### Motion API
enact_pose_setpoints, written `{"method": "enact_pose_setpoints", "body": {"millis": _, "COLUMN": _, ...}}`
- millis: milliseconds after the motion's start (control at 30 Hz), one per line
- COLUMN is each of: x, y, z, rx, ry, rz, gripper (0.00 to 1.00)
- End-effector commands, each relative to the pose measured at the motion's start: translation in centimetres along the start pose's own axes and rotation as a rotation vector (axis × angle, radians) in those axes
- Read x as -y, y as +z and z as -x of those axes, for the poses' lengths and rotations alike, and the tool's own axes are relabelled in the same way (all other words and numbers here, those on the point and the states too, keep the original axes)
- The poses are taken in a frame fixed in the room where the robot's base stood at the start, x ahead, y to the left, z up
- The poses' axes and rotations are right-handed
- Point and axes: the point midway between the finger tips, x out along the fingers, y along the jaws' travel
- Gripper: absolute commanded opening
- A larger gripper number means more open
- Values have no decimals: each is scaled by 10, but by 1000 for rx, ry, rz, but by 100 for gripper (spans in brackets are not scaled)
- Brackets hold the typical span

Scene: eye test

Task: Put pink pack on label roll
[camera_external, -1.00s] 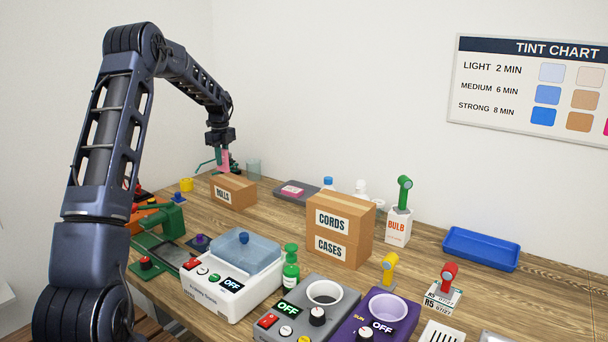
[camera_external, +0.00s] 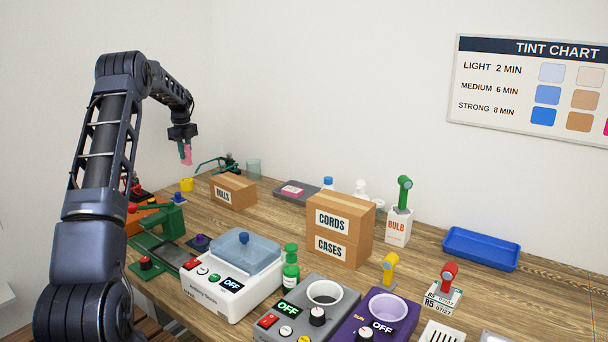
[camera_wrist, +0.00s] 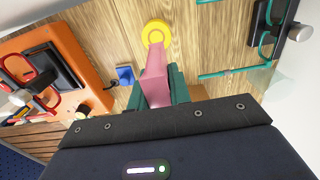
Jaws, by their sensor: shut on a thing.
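My gripper (camera_external: 185,152) is shut on the pink pack (camera_external: 188,157) and holds it in the air above the far left part of the bench. In the wrist view the pink pack (camera_wrist: 154,78) sits between the green fingers of my gripper (camera_wrist: 157,88), its far end free. A yellow ring-shaped roll, which looks like the label roll (camera_external: 187,185), stands on the bench below and apart from the pack. In the wrist view this roll (camera_wrist: 156,25) shows just beyond the pack's tip, its near edge close to or partly behind the pack.
A small blue object (camera_external: 179,198) is near the roll. An orange device (camera_wrist: 60,65) lies left in the wrist view. Bare wood surrounds the roll.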

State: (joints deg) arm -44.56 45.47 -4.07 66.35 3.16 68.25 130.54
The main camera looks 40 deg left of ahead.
Motion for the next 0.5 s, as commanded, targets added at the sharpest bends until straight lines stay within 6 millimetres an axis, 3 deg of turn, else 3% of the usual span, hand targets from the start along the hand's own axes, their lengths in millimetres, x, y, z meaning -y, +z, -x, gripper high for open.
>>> {"method": "enact_pose_setpoints", "body": {"millis": 100, "x": -3, "y": 13, "z": -4, "rx": -2, "ry": 2, "rz": -1, "gripper": 0}}
{"method": "enact_pose_setpoints", "body": {"millis": 500, "x": -2, "y": 11, "z": -34, "rx": -1, "ry": 1, "rz": -1, "gripper": 0}}
